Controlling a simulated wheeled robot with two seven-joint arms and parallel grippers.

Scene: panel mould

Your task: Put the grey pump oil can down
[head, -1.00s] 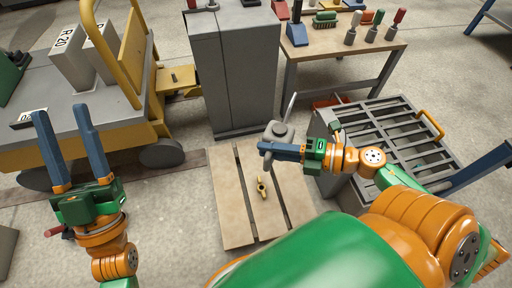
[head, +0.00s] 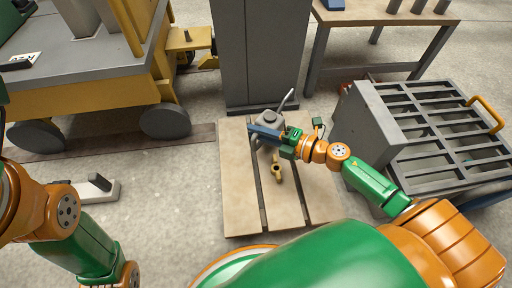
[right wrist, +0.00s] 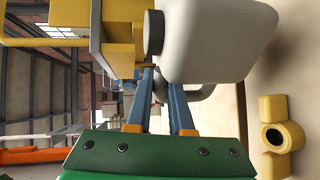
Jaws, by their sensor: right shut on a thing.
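The grey pump oil can (head: 271,118), with its thin spout pointing up and to the right, is upright over the far part of the wooden pallet (head: 240,200). My right gripper (head: 262,133) is shut on it from the near side. In the right wrist view the can's pale body (right wrist: 225,40) looms large, and the blue fingers (right wrist: 163,100) close around its grey handle, partly hidden. The can's base is close to the boards; I cannot tell whether it touches them. My left arm shows at the left, but its gripper is out of the picture.
A brass fitting (head: 276,175) lies on the pallet just nearer than the can. A grey cabinet (head: 262,50) stands behind the pallet, a slatted grey crate (head: 375,130) to the right, a yellow cart (head: 100,95) to the left. The near and left pallet boards are clear.

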